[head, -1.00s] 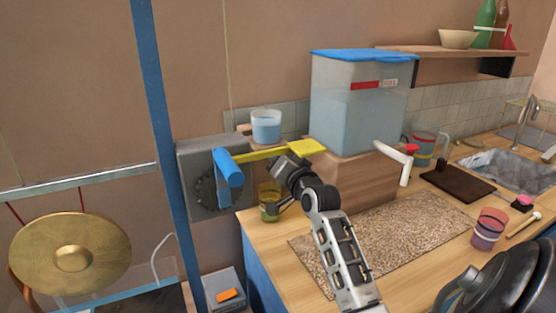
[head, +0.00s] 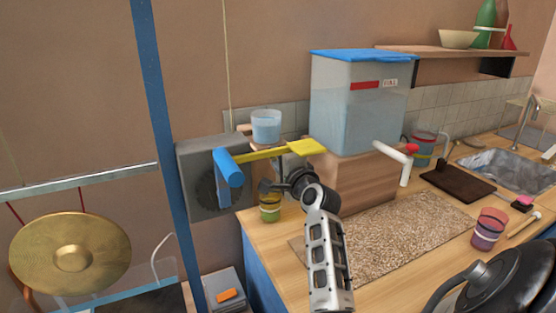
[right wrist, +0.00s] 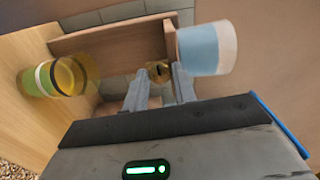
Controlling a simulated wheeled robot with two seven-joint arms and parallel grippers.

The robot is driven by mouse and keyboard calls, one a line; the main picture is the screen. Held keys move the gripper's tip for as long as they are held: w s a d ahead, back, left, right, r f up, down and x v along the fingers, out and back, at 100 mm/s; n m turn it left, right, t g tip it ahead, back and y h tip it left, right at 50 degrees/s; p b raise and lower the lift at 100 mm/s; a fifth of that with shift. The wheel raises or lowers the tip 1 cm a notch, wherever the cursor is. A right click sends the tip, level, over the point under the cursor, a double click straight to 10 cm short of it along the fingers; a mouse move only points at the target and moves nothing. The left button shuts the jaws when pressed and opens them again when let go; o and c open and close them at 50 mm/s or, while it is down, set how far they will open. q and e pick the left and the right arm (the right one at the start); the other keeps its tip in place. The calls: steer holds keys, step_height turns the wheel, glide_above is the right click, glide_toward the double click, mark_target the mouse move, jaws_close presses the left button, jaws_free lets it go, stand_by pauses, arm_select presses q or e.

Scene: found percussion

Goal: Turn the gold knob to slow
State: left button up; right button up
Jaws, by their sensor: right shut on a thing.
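The gold knob (right wrist: 158,71) sits on a wooden stand between my right fingertips in the right wrist view. It has a dark mark on its face. My right gripper (right wrist: 160,88) is shut on it. In the head view my right gripper (head: 268,186) reaches in below the yellow paddle, and the knob is hidden. No slow marking can be read. My left gripper is not in view.
A cup of pale blue liquid (head: 266,126) stands above the knob, and a yellow-banded cup (head: 270,208) stands close below my gripper. A grey box (head: 188,165) and blue post (head: 165,150) stand left.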

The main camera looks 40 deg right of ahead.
steer(key=shift+m, duration=0.4)
steer(key=o, duration=1)
